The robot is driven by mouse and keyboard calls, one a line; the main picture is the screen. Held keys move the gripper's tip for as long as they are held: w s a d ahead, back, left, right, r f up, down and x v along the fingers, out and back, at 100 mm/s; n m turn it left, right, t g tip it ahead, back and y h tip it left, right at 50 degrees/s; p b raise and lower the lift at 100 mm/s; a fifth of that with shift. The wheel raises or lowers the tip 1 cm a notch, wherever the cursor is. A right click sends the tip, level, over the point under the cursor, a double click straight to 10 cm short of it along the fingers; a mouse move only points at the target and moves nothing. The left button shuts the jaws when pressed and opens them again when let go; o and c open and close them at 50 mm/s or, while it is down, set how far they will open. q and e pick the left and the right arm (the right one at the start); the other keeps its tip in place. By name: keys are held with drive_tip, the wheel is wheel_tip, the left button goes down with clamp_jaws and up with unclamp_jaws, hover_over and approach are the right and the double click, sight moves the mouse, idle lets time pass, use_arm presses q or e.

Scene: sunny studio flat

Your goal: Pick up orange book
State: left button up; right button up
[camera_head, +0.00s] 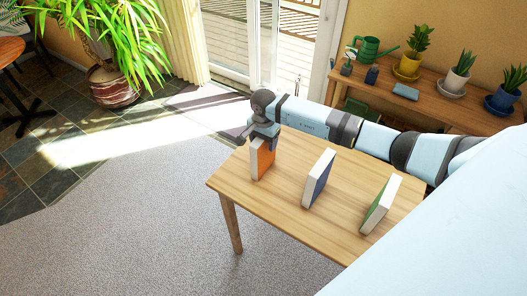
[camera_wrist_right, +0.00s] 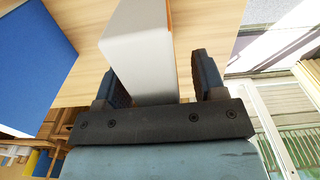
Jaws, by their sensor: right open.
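The orange book (camera_head: 264,158) stands upright on the wooden table (camera_head: 280,199) near its far left corner. My right gripper (camera_head: 258,139) is at the top of this book. In the right wrist view, the open right gripper (camera_wrist_right: 155,82) has one finger on each side of the book (camera_wrist_right: 143,50), whose pale edge and thin orange strip show. A gap shows between the book and the right-hand finger; the left-hand finger is close to the book. My left gripper is not in view.
A blue book (camera_head: 320,179) and a green book (camera_head: 382,205) stand upright on the same table, to the right. The blue book also shows in the right wrist view (camera_wrist_right: 35,60). A bench (camera_head: 450,108) with potted plants and a green watering can (camera_head: 368,49) is behind.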

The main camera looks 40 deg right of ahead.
clamp_jaws()
drive_tip(key=shift+r, duration=0.15)
